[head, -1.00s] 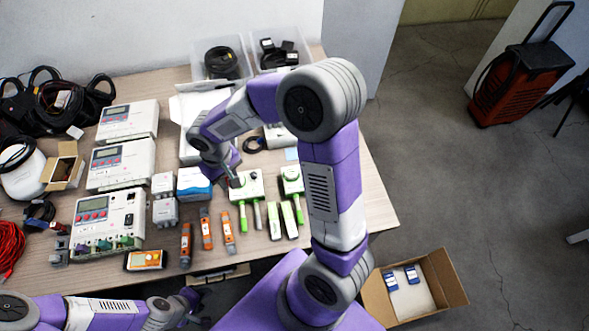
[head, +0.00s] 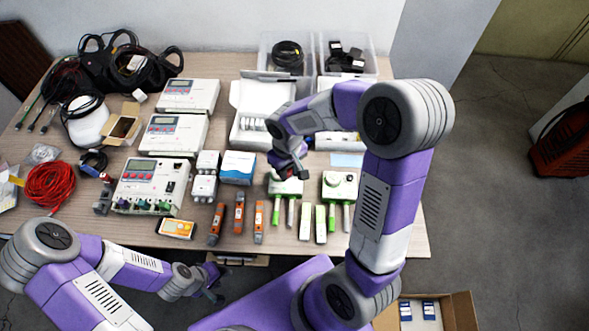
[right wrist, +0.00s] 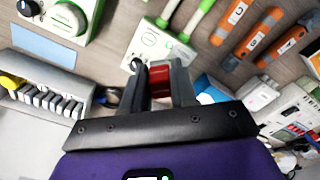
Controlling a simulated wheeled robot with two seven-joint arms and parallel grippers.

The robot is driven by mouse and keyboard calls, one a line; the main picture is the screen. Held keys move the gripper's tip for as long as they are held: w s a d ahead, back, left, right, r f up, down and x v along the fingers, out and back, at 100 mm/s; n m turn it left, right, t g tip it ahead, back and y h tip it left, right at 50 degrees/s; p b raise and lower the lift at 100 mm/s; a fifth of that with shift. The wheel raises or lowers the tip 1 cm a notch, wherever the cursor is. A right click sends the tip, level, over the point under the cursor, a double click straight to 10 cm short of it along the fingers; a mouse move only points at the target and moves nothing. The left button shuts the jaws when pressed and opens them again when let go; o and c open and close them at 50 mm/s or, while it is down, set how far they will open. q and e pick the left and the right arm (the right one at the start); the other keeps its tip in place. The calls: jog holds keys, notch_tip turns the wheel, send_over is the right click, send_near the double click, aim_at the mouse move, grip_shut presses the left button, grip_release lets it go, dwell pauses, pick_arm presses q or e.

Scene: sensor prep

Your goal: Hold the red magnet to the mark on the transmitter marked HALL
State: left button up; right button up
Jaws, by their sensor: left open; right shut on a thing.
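My right gripper (right wrist: 160,82) is shut on the red magnet (right wrist: 159,80), which shows between its fingers in the right wrist view. In the head view the gripper (head: 292,174) is at the back edge of the left white-and-green transmitter (head: 287,188); I cannot tell whether the magnet touches it. That transmitter also shows just beyond the fingertips in the right wrist view (right wrist: 150,42). A second transmitter (head: 340,186) stands to its right. The HALL lettering and the mark are not readable. My left gripper (head: 213,285) is open and empty, near the table's front edge.
A blue-and-white box (head: 239,167) is to the left. An open white case (head: 262,100) stands behind, with clear bins (head: 286,48) at the back.

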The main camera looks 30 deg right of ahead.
aim_at(296, 188)
jog(key=shift+s+d+f+n, duration=0.15)
jog(key=shift+s+d, duration=0.05)
jog(key=shift+d, duration=0.2)
jog(key=shift+s+d+f+n, duration=0.1)
jog(key=shift+s+d+n, duration=0.1)
jog(key=shift+d, duration=0.2)
jog(key=shift+f+b, duration=1.7)
jog(key=shift+f, duration=0.3)
jog(key=shift+s, duration=0.3)
jog(key=shift+f, duration=0.15)
jog(key=shift+f+b, duration=0.25)
jog(key=shift+b, duration=0.15)
jog(key=shift+f+b, duration=0.35)
jog(key=shift+f, duration=0.1)
dwell(2.2)
